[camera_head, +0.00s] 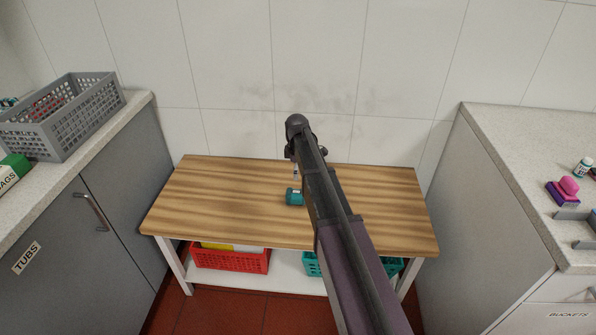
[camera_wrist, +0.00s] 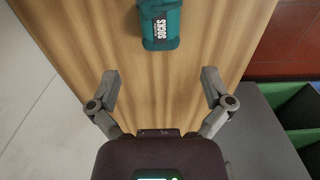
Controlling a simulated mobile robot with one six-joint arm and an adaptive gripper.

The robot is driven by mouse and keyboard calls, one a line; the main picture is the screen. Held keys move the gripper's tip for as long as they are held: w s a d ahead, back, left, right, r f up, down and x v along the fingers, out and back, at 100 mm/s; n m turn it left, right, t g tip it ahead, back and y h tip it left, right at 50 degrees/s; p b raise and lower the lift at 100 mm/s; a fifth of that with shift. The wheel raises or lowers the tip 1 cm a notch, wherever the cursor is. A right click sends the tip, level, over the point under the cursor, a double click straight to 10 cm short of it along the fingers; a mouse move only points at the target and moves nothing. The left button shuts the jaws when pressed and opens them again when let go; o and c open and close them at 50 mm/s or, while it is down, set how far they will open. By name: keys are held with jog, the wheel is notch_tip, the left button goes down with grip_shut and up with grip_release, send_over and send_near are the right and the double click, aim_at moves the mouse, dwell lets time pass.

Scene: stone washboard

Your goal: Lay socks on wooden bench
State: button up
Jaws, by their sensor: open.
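The socks (camera_wrist: 161,24) are a teal bundle with a dark label reading "SOCKS". They lie on the wooden bench (camera_head: 220,205), near the middle of its top; they also show in the head view (camera_head: 294,197), partly beside my arm. My gripper (camera_wrist: 160,85) is open and empty above the bench, with its two fingers spread wide. In the wrist view the socks are beyond the fingertips, apart from them. In the head view my arm hides part of the bench, and the fingers are mostly hidden.
A red basket (camera_head: 232,260) and a teal basket (camera_head: 311,264) sit on the shelf below the bench. A grey crate (camera_head: 75,128) stands on the left counter. The right counter (camera_head: 510,140) holds small items, including a pink-and-purple one (camera_head: 566,190). Much of the bench top is clear.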

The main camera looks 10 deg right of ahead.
jog(key=shift+r, duration=0.1)
dwell(0.7)
jog(key=s+a+m, duration=0.2)
jog(key=s+m, duration=1.2)
jog(key=s, duration=1.3)
jog(key=shift+s, duration=0.25)
jog(key=shift+r, duration=0.1)
notch_tip(320, 180, up, 19)
jog(key=p, duration=1.9)
